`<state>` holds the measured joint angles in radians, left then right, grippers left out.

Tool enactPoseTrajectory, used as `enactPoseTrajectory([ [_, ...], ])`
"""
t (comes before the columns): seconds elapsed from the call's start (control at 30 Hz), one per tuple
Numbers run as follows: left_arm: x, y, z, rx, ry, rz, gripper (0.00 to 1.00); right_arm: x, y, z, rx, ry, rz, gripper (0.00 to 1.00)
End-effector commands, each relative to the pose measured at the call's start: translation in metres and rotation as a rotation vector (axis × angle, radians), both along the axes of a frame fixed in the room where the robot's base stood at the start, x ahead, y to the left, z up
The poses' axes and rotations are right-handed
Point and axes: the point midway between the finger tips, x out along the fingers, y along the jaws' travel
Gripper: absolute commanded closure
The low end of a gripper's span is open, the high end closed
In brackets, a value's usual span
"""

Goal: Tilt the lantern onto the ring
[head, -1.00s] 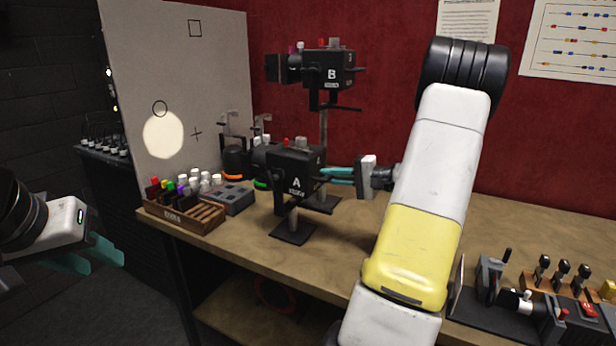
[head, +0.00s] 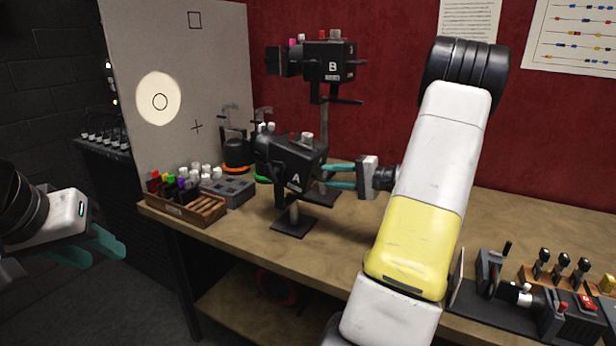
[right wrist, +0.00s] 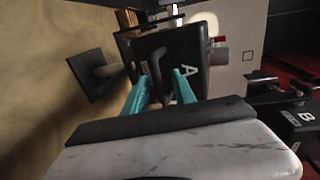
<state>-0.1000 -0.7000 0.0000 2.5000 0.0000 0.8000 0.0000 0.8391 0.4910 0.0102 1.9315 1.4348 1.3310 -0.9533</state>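Lantern A (head: 291,165) is a black box lamp on a short stand on the bench, its body tilted with the front end up. My right gripper (head: 328,176) is at the lantern's rear, teal fingers spread. In the right wrist view, my right gripper (right wrist: 163,82) has its fingers on either side of the lantern's dark handle (right wrist: 158,62), with gaps showing. My left gripper (head: 115,247) hangs open and empty left of the bench.
Lantern B (head: 330,62) stands higher behind on a post. Lever controls (head: 510,305) are at the right. The bench middle is partly bare.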

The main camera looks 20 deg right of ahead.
Motion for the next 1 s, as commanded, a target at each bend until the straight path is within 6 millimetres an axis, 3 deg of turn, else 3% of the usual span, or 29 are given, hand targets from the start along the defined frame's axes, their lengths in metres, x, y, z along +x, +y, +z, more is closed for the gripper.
enactPoseTrajectory([
  [0.4,0.000,0.000,0.000,0.000,0.000,0.000,0.64,-0.048,-0.042,0.010,-0.002,0.001,-0.002,0.68],
  [1.0,0.000,0.000,0.000,0.000,0.000,0.000,0.64,-0.053,-0.044,0.011,-0.002,0.002,0.002,0.68],
])
